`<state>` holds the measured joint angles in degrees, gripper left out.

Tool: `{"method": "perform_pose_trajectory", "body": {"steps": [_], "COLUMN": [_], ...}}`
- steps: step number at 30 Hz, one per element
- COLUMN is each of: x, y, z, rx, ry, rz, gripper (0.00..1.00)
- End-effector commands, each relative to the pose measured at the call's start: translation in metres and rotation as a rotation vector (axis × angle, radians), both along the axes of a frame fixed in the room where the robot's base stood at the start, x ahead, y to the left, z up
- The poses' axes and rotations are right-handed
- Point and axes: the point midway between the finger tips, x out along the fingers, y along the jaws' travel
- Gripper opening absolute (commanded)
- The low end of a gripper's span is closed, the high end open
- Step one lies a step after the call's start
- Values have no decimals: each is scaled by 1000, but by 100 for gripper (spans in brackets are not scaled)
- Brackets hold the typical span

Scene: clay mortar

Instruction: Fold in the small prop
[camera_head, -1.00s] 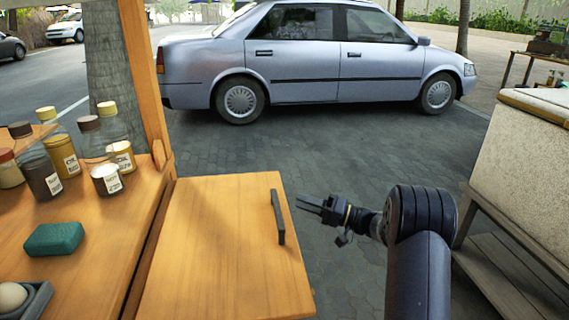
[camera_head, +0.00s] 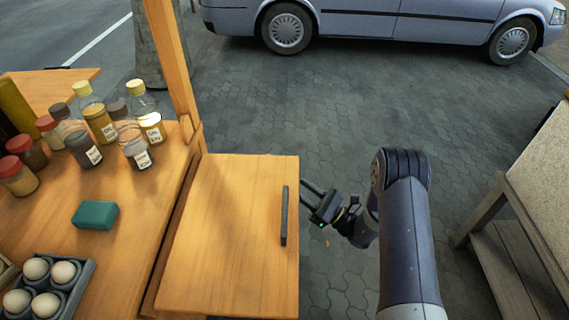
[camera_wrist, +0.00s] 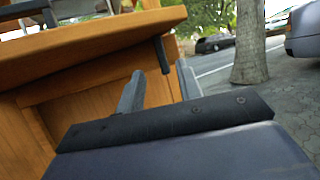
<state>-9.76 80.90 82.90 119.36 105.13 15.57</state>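A wooden side leaf (camera_head: 225,235) stands out level from the cart, with a dark bar handle (camera_head: 284,215) on its top near the right edge. My gripper (camera_head: 302,194) is just right of that edge, its fingers pointing at it, open and empty. In the wrist view, my gripper (camera_wrist: 158,85) shows two spread fingers below the wooden edge. A short dark bar (camera_wrist: 162,55) hangs at the board's edge, beyond and between the fingers, apart from them. I cannot tell whether this bar is the small prop. Most of the leaf's underside is hidden in the head view.
The cart top (camera_head: 50,245) holds several spice jars (camera_head: 85,150), a green block (camera_head: 95,215) and an egg tray (camera_head: 80,290). A wooden post (camera_head: 175,70) rises behind the leaf. A bench (camera_head: 500,265) stands at right. Paving between is clear; a car (camera_head: 400,22) is behind.

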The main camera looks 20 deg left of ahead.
Motion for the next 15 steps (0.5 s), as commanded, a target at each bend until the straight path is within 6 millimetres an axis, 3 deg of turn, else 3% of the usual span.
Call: {"method": "perform_pose_trajectory", "body": {"steps": [9,15], "x": [13,20], "y": [54,78], "z": [25,34], "rx": [0,-1], "ry": [-6,-5], "rz": [3,0], "gripper": [35,35]}}
